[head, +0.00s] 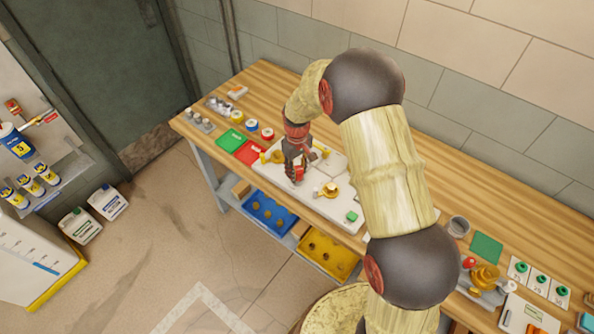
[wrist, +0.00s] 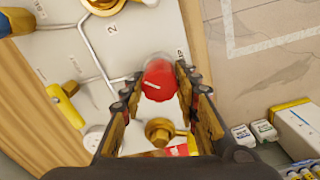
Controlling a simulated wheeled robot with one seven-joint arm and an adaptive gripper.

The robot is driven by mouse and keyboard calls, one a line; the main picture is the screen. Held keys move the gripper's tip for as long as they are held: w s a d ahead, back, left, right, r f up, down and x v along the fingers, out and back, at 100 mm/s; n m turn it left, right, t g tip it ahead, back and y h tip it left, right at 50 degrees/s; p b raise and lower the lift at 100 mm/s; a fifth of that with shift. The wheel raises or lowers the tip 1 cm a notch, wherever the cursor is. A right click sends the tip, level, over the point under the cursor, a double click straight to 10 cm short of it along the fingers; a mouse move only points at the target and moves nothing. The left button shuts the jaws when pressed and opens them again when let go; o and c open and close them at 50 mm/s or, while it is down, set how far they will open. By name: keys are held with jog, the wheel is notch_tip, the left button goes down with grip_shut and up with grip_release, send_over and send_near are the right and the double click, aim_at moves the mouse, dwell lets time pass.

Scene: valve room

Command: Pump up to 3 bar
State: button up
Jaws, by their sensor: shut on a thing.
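A white valve board (head: 285,198) lies on the wooden bench, with brass fittings and thin metal pipes on it. My gripper (head: 297,172) points down at the board's front part and is shut on a red knob (wrist: 160,80) with a white line on its top. The knob shows between my fingertips (wrist: 160,88) in the wrist view. A brass fitting (wrist: 160,130) is also seen between the fingers, lower in that view. A yellow lever handle (wrist: 66,106) and a white round part (wrist: 94,137) lie to the left. I cannot read any pressure value.
A green mat (head: 230,140) and a red mat (head: 251,152) lie left of the board. A blue bin (head: 268,216) and a yellow bin (head: 330,257) stand below the bench. A brass assembly (head: 486,279) and cards with green rings stand at the right. My arm hides the bench's middle.

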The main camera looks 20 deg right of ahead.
aim_at(298, 169)
jog(key=m, duration=0.4)
jog(key=shift+m, duration=0.3)
jog(key=shift+d+m, duration=0.1)
jog(key=shift+m, duration=2.2)
jog(key=o, duration=1.1)
jog(key=shift+c, duration=0.2)
jog(key=shift+o, duration=0.5)
notch_tip(298, 169, up, 12)
